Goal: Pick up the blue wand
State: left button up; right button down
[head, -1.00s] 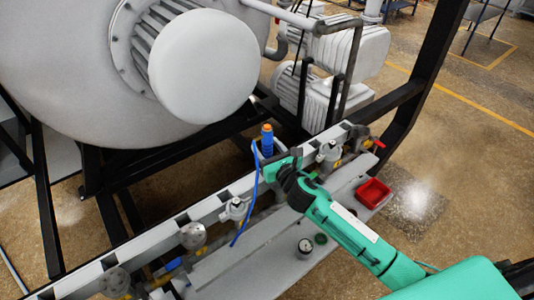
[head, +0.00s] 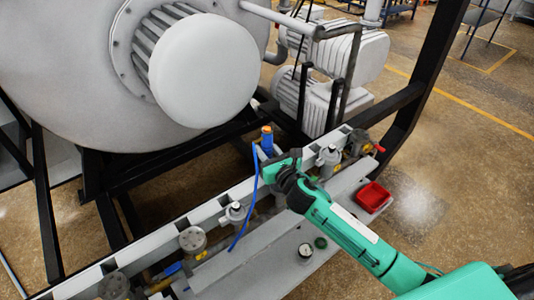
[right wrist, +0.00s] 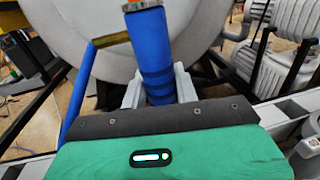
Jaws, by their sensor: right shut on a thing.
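The blue wand (head: 267,142) stands roughly upright near the white rail, with an orange top in the head view. In the right wrist view the wand (right wrist: 147,50) is a thick blue cylinder with darker bands and a brass side fitting. My right gripper (right wrist: 158,92) is shut on the blue wand, with a grey finger on each side of it. In the head view my right gripper (head: 270,165) reaches it from the right. The wand's lower end is hidden, so I cannot tell whether it rests in anything. My left gripper is not in view.
A blue hose (head: 246,215) hangs beside the wand. The large white furnace (head: 60,70) stands behind.

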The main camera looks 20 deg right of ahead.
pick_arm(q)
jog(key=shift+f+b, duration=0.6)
pick_arm(e)
notch_tip(320, 180, up, 19)
jog(key=shift+r, duration=0.15)
